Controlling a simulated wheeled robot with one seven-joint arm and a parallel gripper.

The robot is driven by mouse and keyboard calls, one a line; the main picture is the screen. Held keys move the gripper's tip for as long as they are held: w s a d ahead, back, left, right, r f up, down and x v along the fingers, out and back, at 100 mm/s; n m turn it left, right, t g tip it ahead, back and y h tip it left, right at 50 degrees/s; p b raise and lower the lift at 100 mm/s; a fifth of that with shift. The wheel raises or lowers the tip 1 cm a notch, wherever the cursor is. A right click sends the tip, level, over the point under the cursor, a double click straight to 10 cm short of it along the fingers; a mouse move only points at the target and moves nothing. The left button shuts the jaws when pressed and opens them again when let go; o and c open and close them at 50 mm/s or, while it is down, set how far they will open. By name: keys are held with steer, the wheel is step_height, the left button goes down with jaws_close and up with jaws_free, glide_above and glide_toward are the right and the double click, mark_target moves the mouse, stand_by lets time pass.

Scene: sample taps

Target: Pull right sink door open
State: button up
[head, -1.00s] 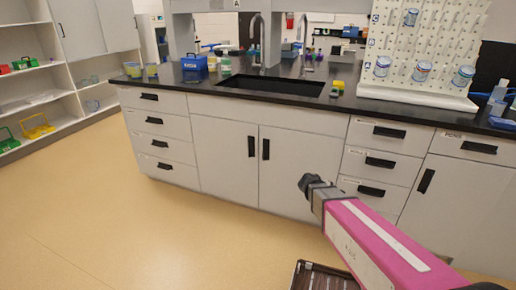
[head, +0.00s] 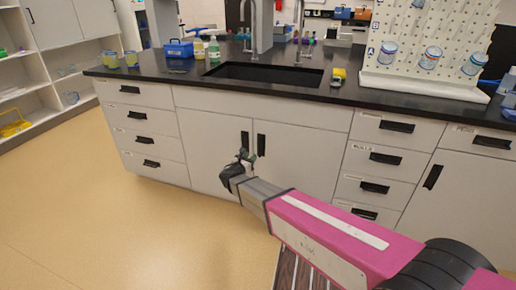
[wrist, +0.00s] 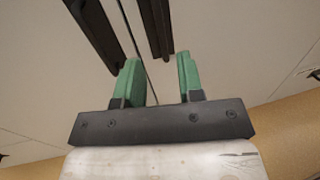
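The right sink door (head: 300,155) is shut, a light grey panel under the sink with a black vertical handle (head: 261,144) near its left edge. The handle also shows in the wrist view (wrist: 157,28), at the top. My gripper (head: 242,157) is in front of the sink doors, just below the handles in the head view. In the wrist view, its green fingers (wrist: 159,70) are apart with nothing between them. The right door's handle lies beyond the fingertips, in line with the gap between them. Contact is not visible.
The left sink door (head: 215,145) is shut; its handle (head: 245,141) is close to the right one. Drawers (head: 372,172) stand on both sides. The black counter (head: 190,78) overhangs above, with the sink (head: 265,75). Floor (head: 120,230) at left is clear.

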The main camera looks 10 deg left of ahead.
steer(key=x, duration=0.9)
steer(key=shift+w, duration=0.2)
jaws_close()
